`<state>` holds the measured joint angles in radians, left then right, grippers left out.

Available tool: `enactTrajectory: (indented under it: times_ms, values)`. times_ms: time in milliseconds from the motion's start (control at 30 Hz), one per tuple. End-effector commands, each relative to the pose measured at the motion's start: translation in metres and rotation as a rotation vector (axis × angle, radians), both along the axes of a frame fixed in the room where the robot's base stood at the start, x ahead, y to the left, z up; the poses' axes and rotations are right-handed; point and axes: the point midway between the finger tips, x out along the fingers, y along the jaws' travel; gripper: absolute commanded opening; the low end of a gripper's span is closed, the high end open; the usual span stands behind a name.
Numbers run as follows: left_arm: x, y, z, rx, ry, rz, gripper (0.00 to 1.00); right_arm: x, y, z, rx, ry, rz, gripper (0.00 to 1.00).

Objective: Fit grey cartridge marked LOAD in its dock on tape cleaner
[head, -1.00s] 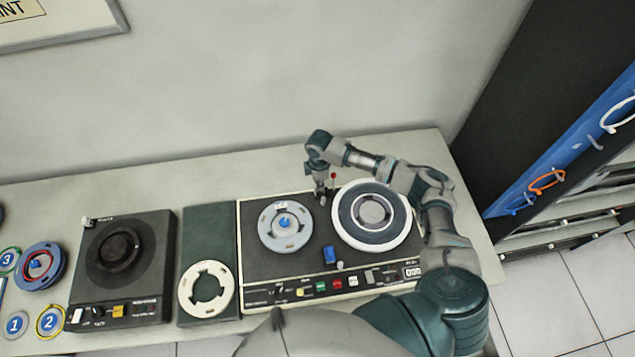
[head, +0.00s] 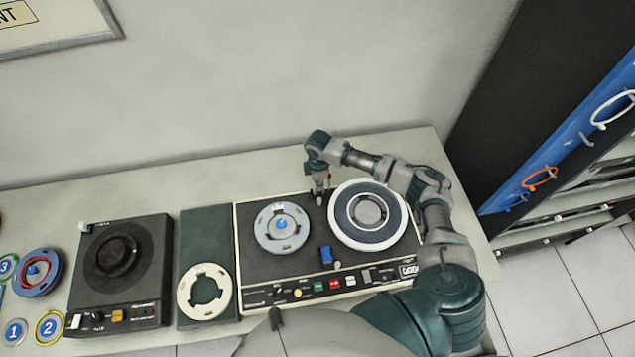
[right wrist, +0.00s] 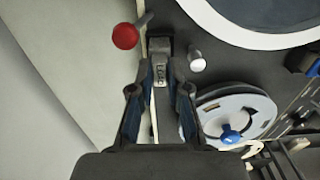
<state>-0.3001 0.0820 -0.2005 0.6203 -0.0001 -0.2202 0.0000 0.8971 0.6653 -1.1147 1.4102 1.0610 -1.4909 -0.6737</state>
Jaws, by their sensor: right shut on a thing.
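The grey cartridge marked LOAD (right wrist: 160,74) shows between the fingertips of my right gripper (right wrist: 161,82) in the right wrist view. The gripper is shut on it. In the head view my right gripper (head: 319,197) points down at the back edge of the tape cleaner (head: 292,260), between its two reels. The cartridge is too small to make out there. A small dark block (right wrist: 160,47) lies just beyond the fingertips in the wrist view. I cannot tell whether the cartridge touches it or is seated. My left gripper is not in view.
A red ball knob (right wrist: 125,36) stands close beside the fingertips, with a pale post (right wrist: 197,61) on the other side. A grey reel (head: 283,228) and a large white-rimmed reel (head: 368,213) flank the gripper. A dark turntable unit (head: 150,225) stands left.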

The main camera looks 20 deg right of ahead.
Motion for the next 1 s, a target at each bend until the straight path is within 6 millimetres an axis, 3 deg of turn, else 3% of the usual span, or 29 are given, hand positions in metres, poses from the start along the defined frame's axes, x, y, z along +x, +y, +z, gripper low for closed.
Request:
enactTrajectory:
  times_ms: [167,200,300,333,533,600,867,1000]
  values:
    - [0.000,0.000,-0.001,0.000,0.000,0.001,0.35,0.000,0.000,-0.002,0.000,0.000,0.000,0.00]
    - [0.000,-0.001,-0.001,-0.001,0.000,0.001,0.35,0.000,0.000,-0.003,0.000,0.000,0.000,0.18]
    - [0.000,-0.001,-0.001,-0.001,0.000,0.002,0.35,0.000,0.000,-0.002,-0.001,0.000,0.000,0.43]
    - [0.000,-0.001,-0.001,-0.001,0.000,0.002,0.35,0.000,0.000,-0.002,-0.001,0.000,0.000,0.45]
    - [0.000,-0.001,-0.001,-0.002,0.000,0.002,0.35,0.000,0.000,-0.002,0.000,0.000,0.000,0.45]
    - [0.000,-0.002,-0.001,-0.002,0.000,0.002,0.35,0.000,0.000,-0.002,0.000,0.000,0.000,0.35]
    - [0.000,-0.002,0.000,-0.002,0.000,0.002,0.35,0.000,0.000,-0.002,0.000,0.000,0.000,0.35]
    - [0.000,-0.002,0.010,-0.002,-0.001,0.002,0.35,0.000,0.000,0.008,0.001,0.000,0.000,0.35]
